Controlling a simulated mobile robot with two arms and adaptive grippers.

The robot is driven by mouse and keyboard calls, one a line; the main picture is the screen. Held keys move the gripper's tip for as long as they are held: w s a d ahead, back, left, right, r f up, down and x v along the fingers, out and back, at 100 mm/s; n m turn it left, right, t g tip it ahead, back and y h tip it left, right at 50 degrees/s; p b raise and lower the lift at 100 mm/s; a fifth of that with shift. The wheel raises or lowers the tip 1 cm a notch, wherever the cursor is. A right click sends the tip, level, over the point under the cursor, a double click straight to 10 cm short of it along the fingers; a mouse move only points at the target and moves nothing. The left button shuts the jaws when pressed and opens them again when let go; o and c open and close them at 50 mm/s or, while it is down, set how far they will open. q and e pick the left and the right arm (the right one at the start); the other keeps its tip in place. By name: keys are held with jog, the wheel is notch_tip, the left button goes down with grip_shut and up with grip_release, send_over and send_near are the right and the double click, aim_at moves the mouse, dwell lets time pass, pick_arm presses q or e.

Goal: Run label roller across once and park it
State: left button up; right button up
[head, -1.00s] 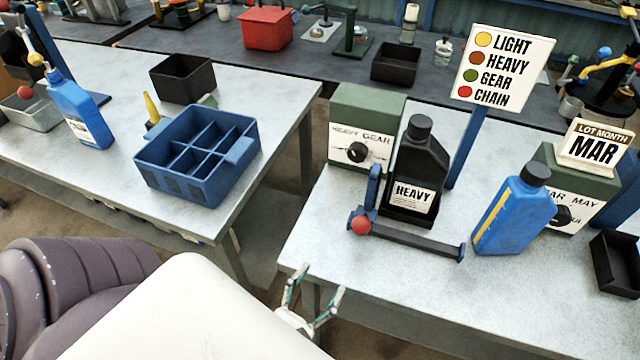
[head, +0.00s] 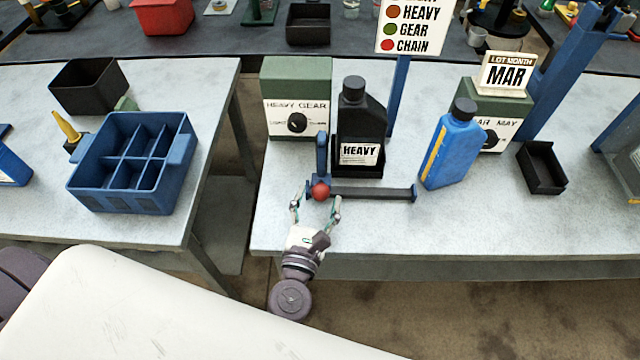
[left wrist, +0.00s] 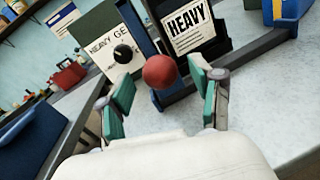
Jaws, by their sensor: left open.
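The label roller has a red ball knob (head: 320,191) on a blue upright (head: 322,152), at the left end of a dark rail (head: 375,193). The rail lies in front of a black bottle (head: 361,118) labelled HEAVY, which stands upright in a dark holder. My left gripper (head: 316,204) is open, with its fingertips on either side of the red knob and apart from it. In the left wrist view the red knob (left wrist: 160,71) shows between the green-padded fingers (left wrist: 160,88). I cannot tell how deep it sits. My right gripper is not in view.
A blue bottle (head: 450,146) stands right of the rail. Behind are a HEAVY/GEAR dial box (head: 296,80), a sign (head: 412,28) and a MAR lot-month block (head: 507,73). An empty black tray (head: 541,168) is at right. A blue divided crate (head: 130,190) sits on the left table.

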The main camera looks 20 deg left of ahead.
aim_at(321, 173)
pick_arm(q)
jog(key=shift+w+a, duration=0.1)
jog(key=shift+w, duration=1.1)
grip_shut()
